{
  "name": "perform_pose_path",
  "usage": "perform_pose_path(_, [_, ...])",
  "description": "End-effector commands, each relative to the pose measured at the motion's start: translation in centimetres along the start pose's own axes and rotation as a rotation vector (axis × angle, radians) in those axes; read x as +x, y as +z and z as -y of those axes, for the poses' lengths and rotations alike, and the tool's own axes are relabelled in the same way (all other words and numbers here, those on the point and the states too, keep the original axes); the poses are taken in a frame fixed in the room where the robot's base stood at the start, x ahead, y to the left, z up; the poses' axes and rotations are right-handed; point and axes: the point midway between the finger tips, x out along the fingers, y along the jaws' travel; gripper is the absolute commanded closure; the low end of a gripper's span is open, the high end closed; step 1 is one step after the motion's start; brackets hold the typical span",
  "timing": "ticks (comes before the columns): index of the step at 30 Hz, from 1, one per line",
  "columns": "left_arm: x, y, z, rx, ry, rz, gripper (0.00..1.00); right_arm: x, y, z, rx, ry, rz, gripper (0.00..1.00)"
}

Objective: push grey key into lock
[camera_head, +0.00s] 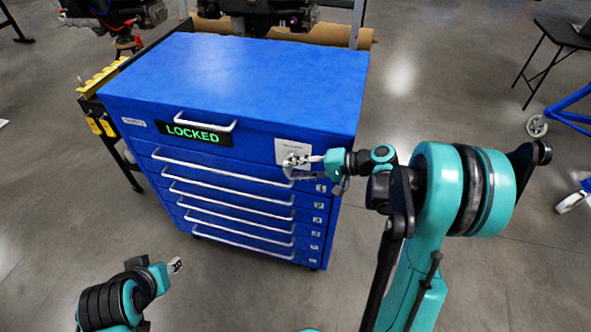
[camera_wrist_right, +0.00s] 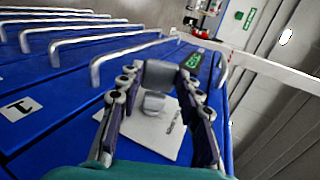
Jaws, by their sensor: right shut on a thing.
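A blue tool cabinet (camera_head: 236,85) has a white lock plate (camera_head: 292,150) at the right of its top front panel. My right gripper (camera_head: 297,161) is at this plate, shut on the grey key. In the right wrist view the grey key (camera_wrist_right: 153,102) shows as a small grey block between the fingers of my right gripper (camera_wrist_right: 158,90), in front of the white plate (camera_wrist_right: 150,135). The lock opening is hidden, so I cannot tell how deep the key sits. A green LOCKED sign (camera_head: 193,133) is lit. My left gripper (camera_head: 175,266) hangs low at the lower left, away from the cabinet.
White drawer handles (camera_head: 225,180) stick out from the cabinet front below the plate. A black stand with yellow parts (camera_head: 100,95) is at the cabinet's left. A blue wheeled frame (camera_head: 570,105) stands far right. The floor in front is clear.

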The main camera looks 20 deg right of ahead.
Motion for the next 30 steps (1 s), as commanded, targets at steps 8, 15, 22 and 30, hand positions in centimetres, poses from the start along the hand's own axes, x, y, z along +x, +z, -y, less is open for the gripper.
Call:
perform_pose_path(8, [-0.1, -0.1, 0.0, 0.000, 0.000, 0.000, 0.60, -0.2, -0.7, 0.3, 0.001, -0.008, -0.017, 0.44])
perform_pose_path(15, [-0.1, 0.0, 0.0, 0.000, 0.000, 0.000, 0.60, -0.1, -0.5, 0.2, 0.001, -0.005, -0.013, 0.41])
perform_pose_path(22, [0.0, 0.0, 0.0, 0.000, 0.000, 0.000, 0.60, -0.1, -0.4, 0.2, 0.001, -0.004, -0.011, 0.34])
perform_pose_path(30, [-0.3, -0.2, 0.0, 0.000, 0.000, 0.000, 0.60, -1.2, -0.4, 0.2, 0.002, -0.004, -0.011, 0.34])
